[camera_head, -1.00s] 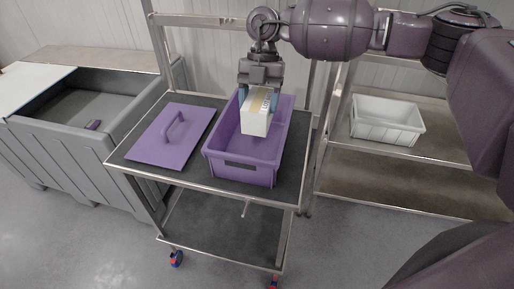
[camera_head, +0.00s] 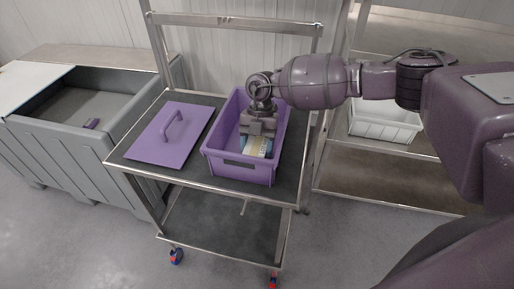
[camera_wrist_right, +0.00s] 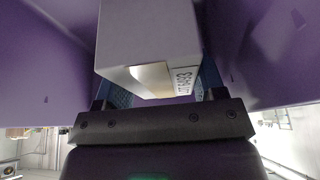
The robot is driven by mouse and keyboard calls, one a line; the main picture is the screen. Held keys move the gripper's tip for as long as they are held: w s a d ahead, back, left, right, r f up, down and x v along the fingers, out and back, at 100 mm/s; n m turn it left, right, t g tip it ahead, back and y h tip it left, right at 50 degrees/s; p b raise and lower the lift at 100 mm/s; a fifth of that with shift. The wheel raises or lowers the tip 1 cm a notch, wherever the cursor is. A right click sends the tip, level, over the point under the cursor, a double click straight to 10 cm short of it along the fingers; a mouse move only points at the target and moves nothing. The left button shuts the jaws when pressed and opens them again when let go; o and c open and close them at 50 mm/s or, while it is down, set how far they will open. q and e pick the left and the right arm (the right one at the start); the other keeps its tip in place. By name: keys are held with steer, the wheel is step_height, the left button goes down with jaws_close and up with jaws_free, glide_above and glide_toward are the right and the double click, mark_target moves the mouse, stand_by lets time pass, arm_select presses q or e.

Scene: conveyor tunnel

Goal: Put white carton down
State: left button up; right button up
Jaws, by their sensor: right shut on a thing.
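The white carton (camera_head: 256,146) is inside the purple crate (camera_head: 231,166), low between its walls. My right gripper (camera_head: 257,135) reaches down into the crate from above and is shut on the carton. In the right wrist view the carton (camera_wrist_right: 150,45) sits between the two fingers of the gripper (camera_wrist_right: 158,85), with purple crate walls around it. Whether the carton touches the crate floor is hidden. My left gripper is not in view.
A purple lid (camera_head: 170,136) with a handle lies left of the crate on the cart's dark top (camera_head: 207,184). A white bin (camera_head: 381,125) stands on a shelf at right, partly behind my arm. A large grey container (camera_head: 57,150) stands at left.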

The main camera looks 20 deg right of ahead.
steer(key=shift+f, duration=0.65)
steer(key=o, duration=1)
steer(key=shift+f, duration=0.15)
steer(key=shift+r, duration=0.25)
steer(key=b+v, duration=0.1)
steer(key=v, duration=1)
steer(key=shift+w+d+r, duration=0.1)
steer(key=shift+r, duration=0.3)
